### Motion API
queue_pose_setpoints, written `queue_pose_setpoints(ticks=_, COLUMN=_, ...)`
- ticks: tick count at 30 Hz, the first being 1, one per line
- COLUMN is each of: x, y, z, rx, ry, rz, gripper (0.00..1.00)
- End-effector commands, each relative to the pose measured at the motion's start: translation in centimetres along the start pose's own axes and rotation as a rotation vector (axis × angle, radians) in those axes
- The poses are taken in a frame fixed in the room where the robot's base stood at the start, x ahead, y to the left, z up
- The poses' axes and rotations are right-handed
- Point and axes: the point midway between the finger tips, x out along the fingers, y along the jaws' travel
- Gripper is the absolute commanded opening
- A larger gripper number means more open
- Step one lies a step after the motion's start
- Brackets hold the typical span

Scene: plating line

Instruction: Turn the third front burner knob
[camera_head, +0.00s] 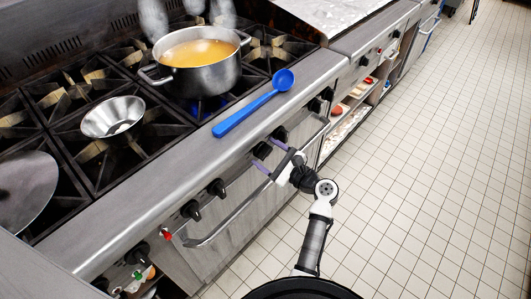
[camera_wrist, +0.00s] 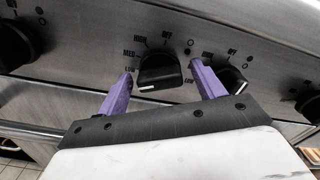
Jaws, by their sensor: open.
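A black burner knob (camera_wrist: 158,70) sits on the steel front panel, between the two purple fingers of my gripper (camera_wrist: 161,74) in the wrist view. The fingers are apart, one on each side, with gaps to the knob. A white mark shows on the knob's lower edge. HIGH, MED and LOW labels run down its left side and OFF is above it. In the head view, my gripper (camera_head: 264,153) reaches the panel from the right, around a black knob (camera_head: 262,149). Whether this is the third knob I cannot tell for sure.
A neighbouring knob (camera_wrist: 232,80) is close to the right finger, and another knob (camera_wrist: 16,45) is farther left. A rail handle (camera_head: 225,222) runs below the panel. A blue ladle (camera_head: 252,107), a pot of soup (camera_head: 199,79) and a metal bowl (camera_head: 112,117) stand on the stove. The tiled floor is clear.

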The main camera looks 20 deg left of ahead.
Motion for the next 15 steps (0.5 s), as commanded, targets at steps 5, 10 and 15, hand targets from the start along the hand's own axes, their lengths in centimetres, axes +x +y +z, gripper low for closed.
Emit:
queue_pose_setpoints(ticks=5, x=-3.6, y=0.1, z=-0.4, rx=-0.001, ry=0.004, rz=-0.005, gripper=0.68)
queue_pose_setpoints(ticks=10, x=-7.7, y=0.1, z=-0.3, rx=-0.001, ry=0.004, rz=-0.004, gripper=0.68)
queue_pose_setpoints(ticks=15, x=-10.8, y=0.1, z=-0.2, rx=-0.001, ry=0.003, rz=-0.002, gripper=0.68)
